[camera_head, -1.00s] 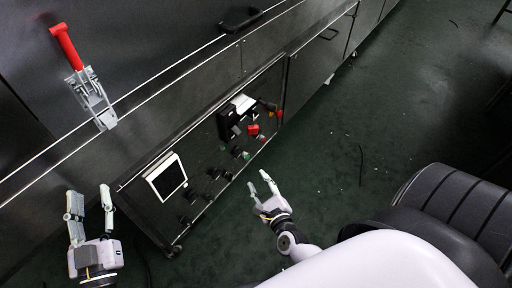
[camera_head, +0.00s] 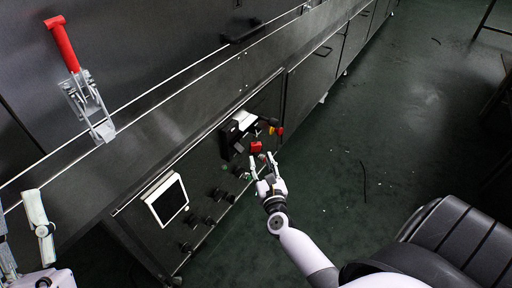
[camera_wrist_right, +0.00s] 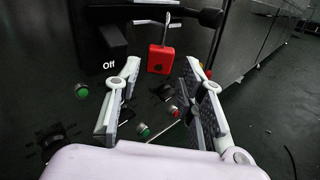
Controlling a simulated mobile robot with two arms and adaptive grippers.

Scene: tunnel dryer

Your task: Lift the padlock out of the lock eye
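The red padlock (camera_wrist_right: 160,60) hangs on the black switch panel, its shackle going up toward the lock eye; the eye itself is too small to make out. In the head view the padlock (camera_head: 256,147) shows as a small red block. My right gripper (camera_head: 262,162) is just in front of and below it. In the right wrist view the right gripper (camera_wrist_right: 158,92) is open and empty, and the padlock shows between and beyond its fingertips, apart from them. My left gripper (camera_head: 22,235) is partly cut off at the lower left of the head view, away from the padlock.
A black switch box marked "Off" (camera_wrist_right: 110,42) stands left of the padlock. Several knobs and green buttons (camera_wrist_right: 143,130) are below it. A screen (camera_head: 167,200) is further left. A red-handled toggle clamp (camera_head: 85,100) is on the upper ledge. Open floor lies to the right.

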